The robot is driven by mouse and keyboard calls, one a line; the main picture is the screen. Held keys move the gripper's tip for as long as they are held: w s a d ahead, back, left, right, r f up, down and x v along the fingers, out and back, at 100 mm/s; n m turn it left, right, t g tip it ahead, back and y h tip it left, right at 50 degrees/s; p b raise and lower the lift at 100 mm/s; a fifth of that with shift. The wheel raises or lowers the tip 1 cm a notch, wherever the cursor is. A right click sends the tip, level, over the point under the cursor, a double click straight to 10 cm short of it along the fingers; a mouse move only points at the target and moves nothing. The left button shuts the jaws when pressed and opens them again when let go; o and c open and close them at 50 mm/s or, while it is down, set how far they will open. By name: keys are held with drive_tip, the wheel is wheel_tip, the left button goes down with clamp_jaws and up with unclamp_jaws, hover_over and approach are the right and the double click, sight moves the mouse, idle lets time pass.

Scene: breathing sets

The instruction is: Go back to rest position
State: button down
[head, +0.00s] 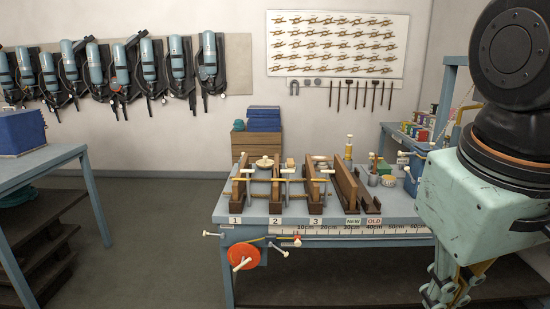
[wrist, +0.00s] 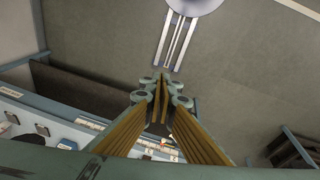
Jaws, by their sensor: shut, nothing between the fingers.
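My gripper (wrist: 160,82) is in the middle of the wrist view, its fingers drawn together with nothing held between them. Below it in that view are the floor and the edge of a workbench. In the head view my arm fills the right side. The upper part of my gripper (head: 452,290) shows at the lower right, in front of the bench's right end, and its fingertips are not clearly seen. The workbench (head: 222,208) stands in the middle, with wooden stands (head: 312,190) marked 1, 2, 3, NEW and OLD.
Blue cylinders in harnesses (head: 150,62) hang on the back wall at left. A tool board (head: 337,45) hangs at centre. A blue table (head: 45,158) stands at left, and a side bench with coloured cans (head: 414,131) at right. Floor (head: 150,240) between the tables is clear.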

drive_tip(key=shift+m+t+y, duration=0.5)
drive_tip(key=shift+m+t, duration=0.3)
drive_tip(key=shift+s+a+r, duration=0.1)
drive_tip(key=shift+s+a, duration=0.2)
drive_tip(key=shift+s, duration=0.45)
drive_tip(key=shift+s+a, duration=0.35)
drive_tip(key=shift+s, duration=0.35)
drive_tip(key=shift+s+a+r, duration=0.1)
drive_tip(key=shift+s+a, duration=0.2)
drive_tip(key=shift+s, duration=0.45)
drive_tip(key=c, duration=3.4)
unclamp_jaws()
